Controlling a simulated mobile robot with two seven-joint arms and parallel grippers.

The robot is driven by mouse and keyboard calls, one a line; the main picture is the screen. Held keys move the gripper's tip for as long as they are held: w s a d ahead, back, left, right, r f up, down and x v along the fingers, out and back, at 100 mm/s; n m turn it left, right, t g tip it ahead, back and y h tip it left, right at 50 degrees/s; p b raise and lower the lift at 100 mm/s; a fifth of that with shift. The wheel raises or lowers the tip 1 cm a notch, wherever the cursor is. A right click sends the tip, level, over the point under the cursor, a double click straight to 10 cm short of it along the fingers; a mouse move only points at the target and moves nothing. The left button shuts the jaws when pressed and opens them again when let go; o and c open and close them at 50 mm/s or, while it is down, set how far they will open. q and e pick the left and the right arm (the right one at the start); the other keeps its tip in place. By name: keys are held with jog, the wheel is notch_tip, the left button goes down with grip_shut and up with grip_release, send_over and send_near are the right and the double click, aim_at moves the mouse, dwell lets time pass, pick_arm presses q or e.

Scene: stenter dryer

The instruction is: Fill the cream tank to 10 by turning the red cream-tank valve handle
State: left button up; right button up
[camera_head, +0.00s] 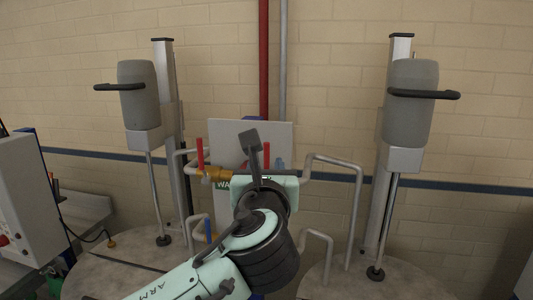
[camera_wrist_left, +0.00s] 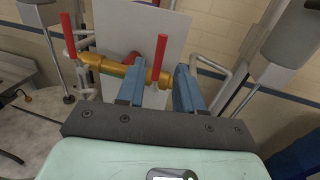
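Two upright red valve handles show in the wrist view: one at the left (camera_wrist_left: 68,35), one nearer the middle (camera_wrist_left: 160,54). Both stand on a brass valve pipe (camera_wrist_left: 110,67) in front of a pale panel. In the head view the left red handle (camera_head: 200,152) is clear; the other (camera_head: 266,153) is partly hidden behind my left gripper (camera_head: 266,165). My left gripper (camera_wrist_left: 160,70) is open, its blue fingers either side of the middle handle in the picture. I cannot tell whether they touch it or which handle is the cream tank's. No fill reading is legible.
Grey pipes (camera_head: 340,164) bend out at the right of the panel (camera_head: 262,130). Two tall mixers (camera_head: 140,95) (camera_head: 411,100) stand left and right above round tank lids (camera_head: 110,275). A white machine cabinet (camera_head: 28,200) is at the far left.

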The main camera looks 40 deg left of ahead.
aim_at(267, 156)
pick_arm(q)
jog(key=shift+p+x, duration=0.6)
jog(key=shift+x, duration=2.95)
pick_arm(e)
jog(key=shift+w+r, duration=0.95)
jog(key=shift+w, duration=0.2)
pick_arm(q)
grip_shut()
